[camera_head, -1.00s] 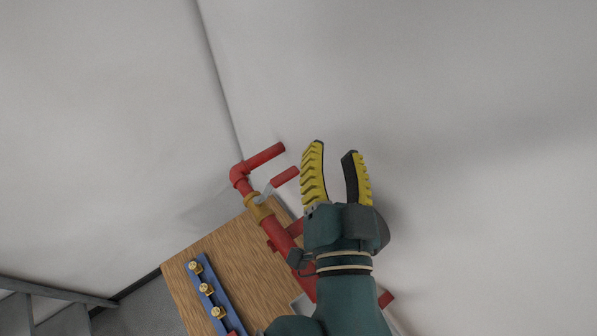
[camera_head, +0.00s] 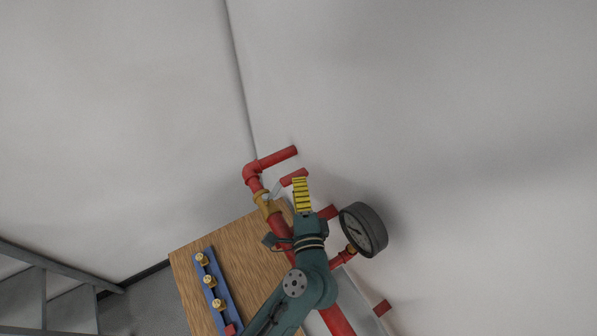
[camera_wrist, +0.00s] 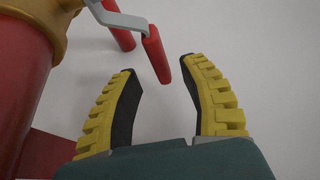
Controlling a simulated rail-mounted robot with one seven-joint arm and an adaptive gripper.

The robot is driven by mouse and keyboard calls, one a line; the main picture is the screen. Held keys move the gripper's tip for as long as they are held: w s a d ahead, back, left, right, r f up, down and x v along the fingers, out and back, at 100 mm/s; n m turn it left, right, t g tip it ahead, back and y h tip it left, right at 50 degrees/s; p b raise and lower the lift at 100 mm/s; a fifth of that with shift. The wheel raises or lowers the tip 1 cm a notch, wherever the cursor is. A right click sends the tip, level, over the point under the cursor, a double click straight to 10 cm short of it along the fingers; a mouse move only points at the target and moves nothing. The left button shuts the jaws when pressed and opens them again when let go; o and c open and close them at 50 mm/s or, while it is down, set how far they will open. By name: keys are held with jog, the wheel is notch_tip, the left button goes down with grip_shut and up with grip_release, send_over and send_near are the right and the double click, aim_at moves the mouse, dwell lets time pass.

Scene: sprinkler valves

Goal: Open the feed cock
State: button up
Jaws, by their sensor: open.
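The feed cock appears to be the brass valve (camera_head: 266,203) on the red pipe, with a bent grey lever ending in a red grip (camera_head: 291,178). In the wrist view its brass body (camera_wrist: 38,14) is at the top left, and the red grip (camera_wrist: 156,55) hangs down from the top. My gripper (camera_head: 300,181) is open beside the lever; one finger mostly hides the other in the head view. In the wrist view my gripper (camera_wrist: 160,69) has the grip's lower end showing between its two fingertips. I cannot tell whether either finger touches it.
A pressure gauge (camera_head: 363,230) stands close right of my gripper. A red pipe elbow (camera_head: 252,172) is beyond the valve, near the wall. A wooden table (camera_head: 240,243) carries a blue strip (camera_head: 224,297) with several brass fittings. A grey railing is at the left.

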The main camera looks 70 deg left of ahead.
aim_at(297, 174)
jog(key=x, duration=0.4)
jog(key=shift+a, duration=0.1)
grip_shut()
